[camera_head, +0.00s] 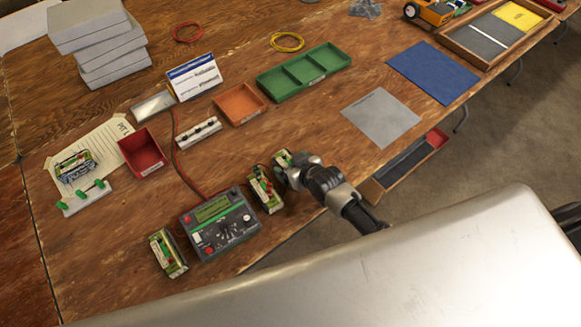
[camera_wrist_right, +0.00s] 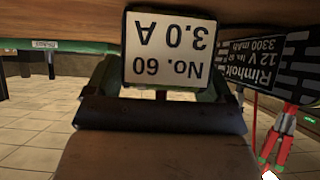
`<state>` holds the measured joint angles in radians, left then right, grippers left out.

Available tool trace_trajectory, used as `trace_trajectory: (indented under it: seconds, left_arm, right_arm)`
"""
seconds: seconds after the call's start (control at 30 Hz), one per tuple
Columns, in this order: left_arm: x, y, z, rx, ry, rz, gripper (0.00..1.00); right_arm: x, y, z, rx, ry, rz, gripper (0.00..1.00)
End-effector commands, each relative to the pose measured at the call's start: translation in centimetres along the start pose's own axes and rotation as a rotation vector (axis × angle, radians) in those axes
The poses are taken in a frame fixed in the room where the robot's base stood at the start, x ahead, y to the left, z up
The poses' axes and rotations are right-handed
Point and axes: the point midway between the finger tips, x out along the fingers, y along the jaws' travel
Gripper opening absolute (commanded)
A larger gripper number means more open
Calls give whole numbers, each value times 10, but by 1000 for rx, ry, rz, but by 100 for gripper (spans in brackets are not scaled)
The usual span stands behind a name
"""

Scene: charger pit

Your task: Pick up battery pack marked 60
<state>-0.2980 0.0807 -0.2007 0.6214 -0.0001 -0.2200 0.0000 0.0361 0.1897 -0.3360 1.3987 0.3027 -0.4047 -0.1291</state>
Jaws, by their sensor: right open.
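The battery pack marked 60 shows in the right wrist view by its white label (camera_wrist_right: 168,50), which reads "No. 60, 3.0 A" upside down and close to the camera. In the head view a green and pale pack (camera_head: 281,157) is partly hidden behind my right gripper (camera_head: 294,170). My right gripper is open and right at this pack, low over the table. The wrist view shows its dark jaw parts (camera_wrist_right: 160,108) just in front of the label; whether they touch the pack I cannot tell. My left gripper is not in view.
Another pack (camera_head: 264,189) stands close left of my right gripper, beside the charger (camera_head: 220,224). More packs stand left of the charger (camera_head: 168,254) and on a paper sheet (camera_head: 75,165). A red bin (camera_head: 141,153) and a green tray (camera_head: 304,72) are farther back. The grey mat (camera_head: 380,118) is clear.

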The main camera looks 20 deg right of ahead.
Motion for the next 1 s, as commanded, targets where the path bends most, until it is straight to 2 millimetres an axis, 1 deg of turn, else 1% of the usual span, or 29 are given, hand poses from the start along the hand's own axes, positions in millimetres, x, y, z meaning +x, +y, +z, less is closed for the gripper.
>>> trace_trajectory:
  seconds: [0.13, 0.63, 0.67, 1.0]
  left_arm:
    - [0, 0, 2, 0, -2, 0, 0]
    - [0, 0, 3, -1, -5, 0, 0]
    - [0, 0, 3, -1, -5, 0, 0]
    - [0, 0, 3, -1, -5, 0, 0]
  right_arm:
    - [0, 0, 0, 0, 0, 0, 83]
    - [0, 0, 1, 1, -1, 0, 7]
    - [-1, 0, -2, 1, 5, 0, 6]
    - [-3, 0, -5, 1, 5, 0, 6]
